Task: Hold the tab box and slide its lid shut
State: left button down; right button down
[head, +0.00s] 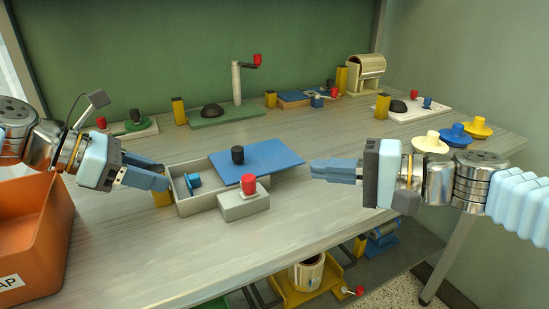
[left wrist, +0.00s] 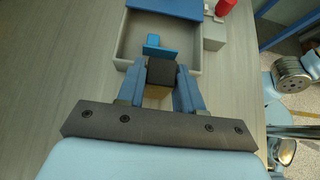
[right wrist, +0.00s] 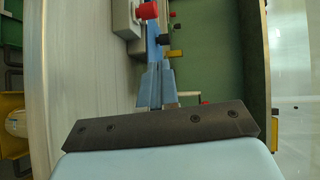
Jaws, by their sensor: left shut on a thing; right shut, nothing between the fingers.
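The tab box (head: 197,210) is a grey open-topped tray on the table. Its flat blue lid (head: 272,158) carries a black knob (head: 238,155) and covers the right part, leaving the left part open. A small blue piece (head: 193,181) shows inside, also in the left wrist view (left wrist: 155,48). My left gripper (head: 165,178) is at the box's left end, shut on a dark-topped yellow tab (left wrist: 160,73) beside the wall. My right gripper (head: 314,169) is shut and empty, just right of the lid and apart from it.
A grey block with a red knob (head: 249,186) stands against the box's front. An orange bin (head: 35,225) is at the left. Fixtures line the table's back, including a green crank stand (head: 226,112). The front table area is clear.

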jog(key=shift+w+d+r+h, duration=0.1)
jog(key=shift+w+r+h, duration=0.1)
jog(key=shift+r+h, duration=0.3)
jog(key=shift+w+d+r+h, duration=0.1)
jog(key=shift+w+r+h, duration=0.05)
jog(key=shift+r+h, duration=0.3)
send_near(237, 174)
jog(key=shift+m, duration=0.3)
jog(key=w+a, duration=0.4)
jog(key=w, duration=0.1)
jog(key=shift+w+a, duration=0.1)
jog(key=shift+w, duration=0.05)
jog(key=shift+w+a, duration=0.2)
jog(key=shift+a, duration=0.3)
jog(key=s+a, duration=0.2)
jog(key=a, duration=0.1)
jog(key=shift+s+a, duration=0.15)
jog(key=shift+a, duration=0.2)
